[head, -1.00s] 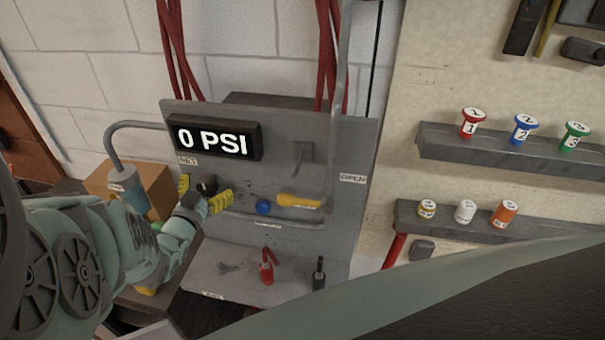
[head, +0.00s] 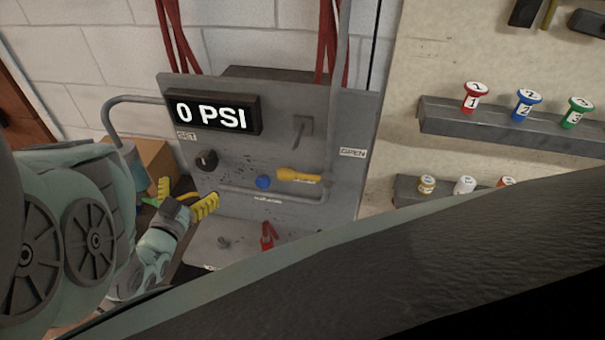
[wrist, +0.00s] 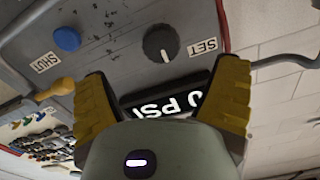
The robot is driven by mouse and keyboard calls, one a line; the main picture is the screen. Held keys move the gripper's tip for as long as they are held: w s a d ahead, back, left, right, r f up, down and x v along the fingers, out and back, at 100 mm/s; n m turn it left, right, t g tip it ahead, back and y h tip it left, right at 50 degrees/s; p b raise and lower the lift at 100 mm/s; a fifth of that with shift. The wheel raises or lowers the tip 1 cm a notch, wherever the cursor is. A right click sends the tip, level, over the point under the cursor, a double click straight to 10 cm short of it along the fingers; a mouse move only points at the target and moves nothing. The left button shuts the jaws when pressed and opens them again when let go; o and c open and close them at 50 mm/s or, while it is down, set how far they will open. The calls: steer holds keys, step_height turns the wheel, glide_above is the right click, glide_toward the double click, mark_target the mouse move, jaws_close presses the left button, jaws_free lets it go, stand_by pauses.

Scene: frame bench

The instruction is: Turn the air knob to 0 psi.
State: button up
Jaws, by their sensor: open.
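The black air knob (head: 206,160) sits on the grey panel (head: 340,110) under the SET label, with its white mark visible in the wrist view (wrist: 161,43). The black display (head: 213,116) above it reads 0 PSI. My gripper (head: 186,196) is open and empty, below and a little left of the knob in the head view. Its yellow fingers stand apart from the knob. In the wrist view the knob shows beyond and between the open fingers (wrist: 170,95), with nothing between the pads.
A blue button (head: 263,182) and a yellow lever (head: 298,175) are right of the knob. A red-handled part (head: 268,236) stands on the panel's lower ledge. A grey pipe (head: 135,101) curves at the left.

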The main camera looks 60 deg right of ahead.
steer(key=shift+v, duration=0.9)
steer(key=shift+r, duration=0.15)
